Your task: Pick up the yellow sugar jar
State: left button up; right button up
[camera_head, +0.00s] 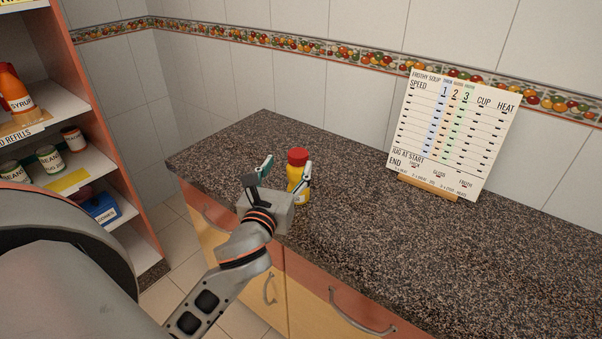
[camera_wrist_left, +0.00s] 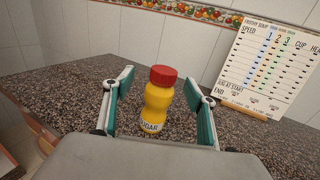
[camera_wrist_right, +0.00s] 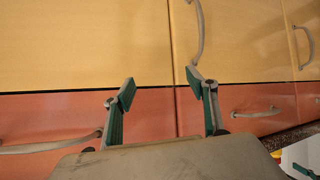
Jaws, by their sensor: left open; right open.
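The yellow sugar jar (camera_head: 297,186) with a red lid stands upright on the speckled counter, near its front edge. In the left wrist view the jar (camera_wrist_left: 157,104) shows its "SUGAR" label low on the front. My left gripper (camera_head: 287,168) is open, with one finger on each side of the jar in the left wrist view. Gaps show between the jar and both fingers there. The jar's base is partly hidden by the gripper body. My right gripper (camera_wrist_right: 162,90) is open and empty in the right wrist view, in front of cabinet fronts.
A chart board (camera_head: 452,135) on a wooden stand is at the back of the counter (camera_head: 400,240). A shelf unit (camera_head: 75,105) with bottles and jars stands at the left. Drawer handles (camera_head: 362,318) stick out below the counter edge.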

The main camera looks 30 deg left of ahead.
aim_at(295, 159)
pick_arm(q)
jog(key=x, duration=0.4)
jog(key=d+x, duration=0.1)
jog(key=x, duration=0.1)
jog(key=shift+w, duration=0.1)
jog(key=shift+w+a, duration=0.2)
jog(key=shift+w, duration=0.2)
jog(key=c, duration=1.6)
